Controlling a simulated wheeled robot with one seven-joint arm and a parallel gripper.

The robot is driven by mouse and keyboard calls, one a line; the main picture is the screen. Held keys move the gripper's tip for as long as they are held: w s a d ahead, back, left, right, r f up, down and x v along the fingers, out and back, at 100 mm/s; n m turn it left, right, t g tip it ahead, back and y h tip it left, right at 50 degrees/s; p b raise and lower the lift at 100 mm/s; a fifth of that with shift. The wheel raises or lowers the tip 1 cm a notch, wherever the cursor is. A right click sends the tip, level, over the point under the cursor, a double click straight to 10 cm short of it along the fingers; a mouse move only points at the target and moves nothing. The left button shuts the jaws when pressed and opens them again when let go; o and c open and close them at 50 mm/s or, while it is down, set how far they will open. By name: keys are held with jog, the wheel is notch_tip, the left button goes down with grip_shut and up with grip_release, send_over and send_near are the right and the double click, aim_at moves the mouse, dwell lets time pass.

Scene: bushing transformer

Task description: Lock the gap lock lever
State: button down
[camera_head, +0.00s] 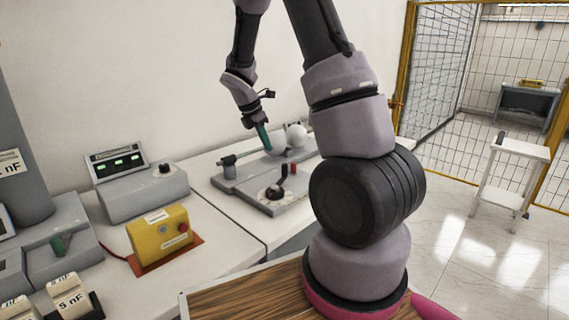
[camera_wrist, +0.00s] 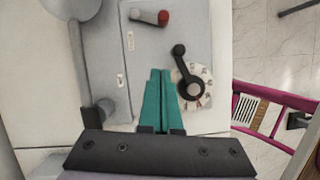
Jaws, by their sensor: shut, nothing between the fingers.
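A short lever with a red end (camera_wrist: 150,17), which I take for the gap lock lever, lies on the grey device plate at the top of the wrist view. Its red part also shows in the head view (camera_head: 293,169). My gripper (camera_wrist: 161,72) has its green fingers together and empty, pointing at the plate below and slightly right of that lever in the wrist view. In the head view my gripper (camera_head: 267,148) hangs over the back of the device. A black crank (camera_wrist: 180,66) on a numbered dial (camera_wrist: 205,76) sits right of the fingertips.
A pale sphere (camera_head: 296,135) stands behind the device, and a dark knob (camera_head: 228,160) sticks out at its left. A yellow box (camera_head: 160,237) with a red button and a grey meter unit (camera_head: 143,190) stand left on the bench. My arm hides the device's right side.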

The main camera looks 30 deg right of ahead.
aim_at(295, 166)
jog(key=x, duration=0.9)
jog(key=shift+f, duration=0.25)
jog(key=d, duration=0.2)
jog(key=shift+w+d+f, duration=0.2)
jog(key=shift+d+f, duration=0.05)
jog(key=shift+d, duration=0.05)
jog(key=shift+w+d, duration=0.15)
jog(key=shift+d, duration=0.65)
jog(key=shift+s+d+n+t, duration=0.25)
jog(key=shift+d+n, duration=0.25)
jog(key=shift+n, duration=0.3)
jog(key=shift+s+d+n+t+y, duration=0.15)
jog(key=shift+d+n+t, duration=0.25)
jog(key=shift+n, duration=0.3)
jog(key=shift+s+d+n+t+y, duration=0.1)
jog(key=shift+d+n+t+y, duration=0.05)
jog(key=shift+d+n, duration=0.45)
jog(key=n, duration=0.1)
jog(key=d+n, duration=0.1)
jog(key=shift+w+d+n+t+y, duration=0.1)
jog(key=shift+d+n+t+y, duration=0.1)
jog(key=shift+n+t+y, duration=0.1)
jog(key=shift+w+d, duration=0.1)
jog(key=shift+d, duration=0.2)
